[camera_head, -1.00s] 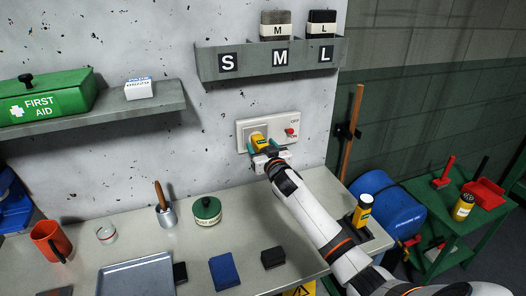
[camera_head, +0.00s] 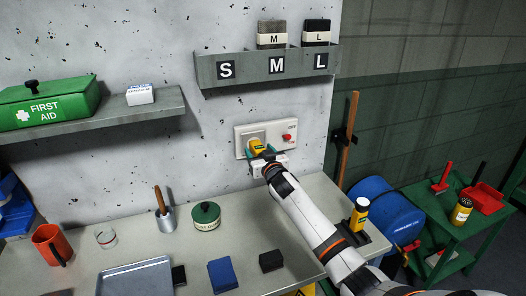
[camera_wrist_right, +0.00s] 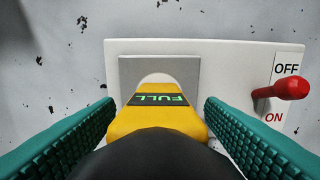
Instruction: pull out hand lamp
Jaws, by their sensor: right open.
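The hand lamp (camera_head: 257,146) is yellow and black and sits in a grey socket on a white wall panel (camera_head: 243,132). In the right wrist view, the yellow lamp (camera_wrist_right: 190,119) shows a green "FULL" display, with its dark near end low in the picture. My right gripper (camera_head: 264,154) is open, its teal fingers on either side of the lamp with gaps visible in the wrist view. A red switch lever (camera_wrist_right: 291,87) stands on the panel to the right, beside the OFF and ON labels. My left gripper is not in view.
A similar yellow lamp (camera_head: 359,212) stands on the bench's right side near my arm. A grey shelf (camera_head: 215,84) marked S, M, L hangs above the panel. The bench holds a green tin (camera_head: 206,216), a tray (camera_head: 135,280) and dark blocks.

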